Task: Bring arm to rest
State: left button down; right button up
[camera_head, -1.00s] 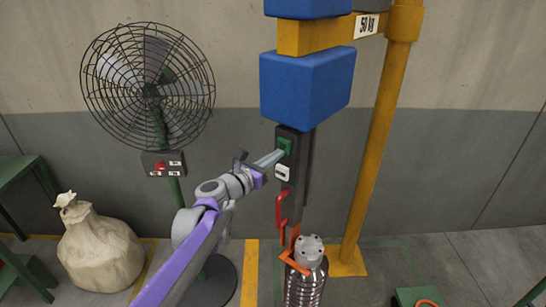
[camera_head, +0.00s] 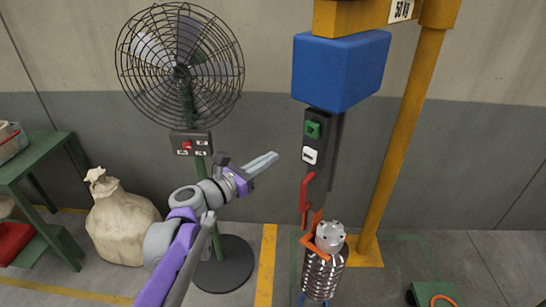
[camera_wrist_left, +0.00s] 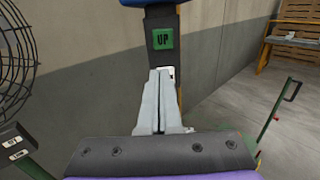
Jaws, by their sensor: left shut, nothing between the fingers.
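My left arm, purple and grey, reaches in from the bottom left of the head view. Its gripper (camera_head: 263,163) is shut and empty, held in the air to the left of the black hoist control box (camera_head: 317,137), apart from it. In the left wrist view the closed fingers (camera_wrist_left: 161,80) point toward the box, which carries a green UP button (camera_wrist_left: 163,39). The fingers cover part of a white button below it. The green button (camera_head: 312,130) and white button (camera_head: 309,155) both show in the head view. My right gripper is not in view.
A fan (camera_head: 181,70) on a stand is behind my left arm. A blue block (camera_head: 340,70) hangs above the control box by a yellow post (camera_head: 397,130). A ribbed metal cylinder (camera_head: 322,275) hangs below. A sack (camera_head: 122,228) and green table (camera_head: 35,172) are at left.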

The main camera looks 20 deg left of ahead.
pick_arm(q)
jog(key=shift+w, duration=0.15)
jog(key=s+d+f+m+g+y, duration=0.1)
jog(key=s+d+f+m+g, duration=0.75)
jog(key=s+f+m, duration=0.7)
jog(key=s+a+f+m+g+y, duration=0.2)
jog(key=s+a+f+m+y, duration=0.3)
jog(key=s+f+m, duration=0.3)
jog(key=s+m+y, duration=0.1)
jog(key=s+m, duration=0.2)
jog(key=m, duration=0.4)
jog(key=shift+f+m, duration=0.35)
jog(key=shift+f, duration=0.05)
